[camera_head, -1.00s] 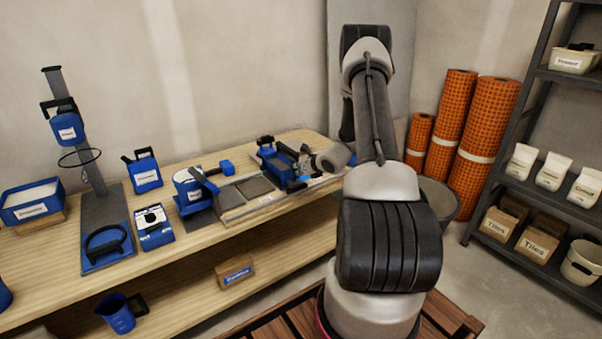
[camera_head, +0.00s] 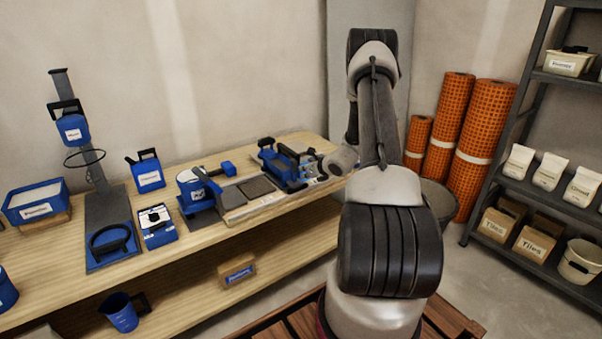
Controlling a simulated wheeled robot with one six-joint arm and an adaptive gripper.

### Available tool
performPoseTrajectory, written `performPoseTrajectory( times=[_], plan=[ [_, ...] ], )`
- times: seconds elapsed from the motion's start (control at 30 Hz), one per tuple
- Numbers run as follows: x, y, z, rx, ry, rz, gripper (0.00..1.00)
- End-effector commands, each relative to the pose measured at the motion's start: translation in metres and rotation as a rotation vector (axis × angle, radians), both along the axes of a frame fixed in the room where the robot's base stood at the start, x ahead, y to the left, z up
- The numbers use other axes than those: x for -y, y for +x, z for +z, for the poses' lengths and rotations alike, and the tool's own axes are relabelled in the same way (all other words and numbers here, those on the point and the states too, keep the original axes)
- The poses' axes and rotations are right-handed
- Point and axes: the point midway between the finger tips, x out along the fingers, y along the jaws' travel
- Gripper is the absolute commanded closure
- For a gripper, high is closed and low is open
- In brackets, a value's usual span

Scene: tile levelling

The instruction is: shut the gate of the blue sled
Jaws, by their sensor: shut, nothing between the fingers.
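The blue sled (camera_head: 270,158) is at the right end of the workbench, with a black handle on its far side. Blue and dark parts extend along its right side toward the front. The gate is too small to tell from the other parts, so I cannot tell whether it is open or shut. My gripper (camera_head: 309,168) is just right of the sled, low over the bench end. It is shut and empty. Whether it touches the sled is not clear.
Left of the sled lie grey tiles (camera_head: 256,187) on a board and a blue-and-white bucket (camera_head: 191,185). A blue stand (camera_head: 108,243) and a blue tub (camera_head: 35,202) are farther left. Orange rolls (camera_head: 487,135) and a shelf rack (camera_head: 508,150) stand at the right.

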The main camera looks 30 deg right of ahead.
Motion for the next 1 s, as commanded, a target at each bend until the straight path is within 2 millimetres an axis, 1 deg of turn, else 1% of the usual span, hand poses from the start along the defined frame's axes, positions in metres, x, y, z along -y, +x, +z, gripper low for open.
performPoseTrajectory(
  times=[0.03,0.3,0.5,0.7,1.0],
  plan=[
    [0.004,-0.004,0.003,0.001,-0.001,-0.001,1.0],
    [0.005,-0.042,0.042,0.001,-0.002,-0.001,1.0],
    [0.005,-0.064,0.063,0.001,-0.001,0.0,1.0],
    [0.005,-0.072,0.071,0.0,-0.001,0.001,1.0],
    [0.005,-0.072,0.071,-0.001,0.001,0.001,1.0]
  ],
)
